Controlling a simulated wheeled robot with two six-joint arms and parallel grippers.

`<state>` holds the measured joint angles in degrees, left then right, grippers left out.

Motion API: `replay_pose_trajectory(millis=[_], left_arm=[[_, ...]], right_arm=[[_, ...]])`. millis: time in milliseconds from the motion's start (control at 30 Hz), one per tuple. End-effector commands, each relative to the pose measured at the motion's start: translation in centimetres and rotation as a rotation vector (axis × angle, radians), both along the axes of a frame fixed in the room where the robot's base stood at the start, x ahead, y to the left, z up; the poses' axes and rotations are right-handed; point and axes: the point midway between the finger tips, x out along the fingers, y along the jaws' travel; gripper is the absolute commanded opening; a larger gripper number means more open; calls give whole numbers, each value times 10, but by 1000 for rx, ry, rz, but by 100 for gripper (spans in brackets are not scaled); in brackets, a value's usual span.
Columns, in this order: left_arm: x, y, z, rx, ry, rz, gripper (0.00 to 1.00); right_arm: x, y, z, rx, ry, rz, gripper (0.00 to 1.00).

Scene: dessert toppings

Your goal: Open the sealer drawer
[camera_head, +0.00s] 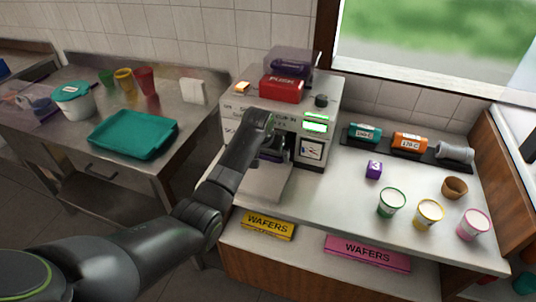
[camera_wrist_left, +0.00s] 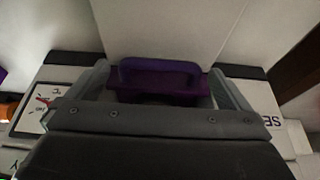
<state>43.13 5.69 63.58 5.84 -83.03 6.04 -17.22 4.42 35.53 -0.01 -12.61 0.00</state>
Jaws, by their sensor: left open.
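The sealer (camera_head: 240,105) is a pale box-shaped machine on the counter, with a red block and a clear-lidded purple part on top and lit green displays at its right. A pale flat panel (camera_head: 265,182) sticks out low from its front, below my gripper. My left gripper (camera_head: 272,148) is at the sealer's front opening, reached over from the left. In the left wrist view a purple handle (camera_wrist_left: 160,68) shows between and just beyond my open fingers (camera_wrist_left: 160,88). Whether the fingers touch it cannot be told. My forearm hides part of the sealer front.
Several paper cups, including a green-rimmed one (camera_head: 391,203), and a small purple block (camera_head: 374,169) stand to the right. Labelled canisters (camera_head: 410,143) lie on a dark rack behind. Wafer boxes (camera_head: 268,225) are on the lower shelf. A teal tray (camera_head: 133,134) is on the left steel table.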

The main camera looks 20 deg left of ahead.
Motion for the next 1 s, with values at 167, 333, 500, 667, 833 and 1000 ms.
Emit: replay_pose_trajectory(millis=[167, 333, 500, 667, 833, 1000], left_arm=[[3, 0, -7, 0, 1, -1, 100], [3, 0, -8, 0, 0, -1, 100], [3, 0, -8, 0, 0, -1, 95], [3, -1, -8, -1, 0, -1, 74], [3, -1, -8, -2, 0, -1, 52], [3, -1, -8, -3, 0, -1, 51]], right_arm=[[0, -3, 1, -3, 0, 1, 36], [0, -4, 1, -5, 0, 1, 36], [0, -4, 1, -5, -1, 2, 36], [0, -4, 1, -4, -1, 2, 36], [0, -4, 1, -4, -1, 2, 36], [1, -4, 2, -4, -2, 2, 36]])
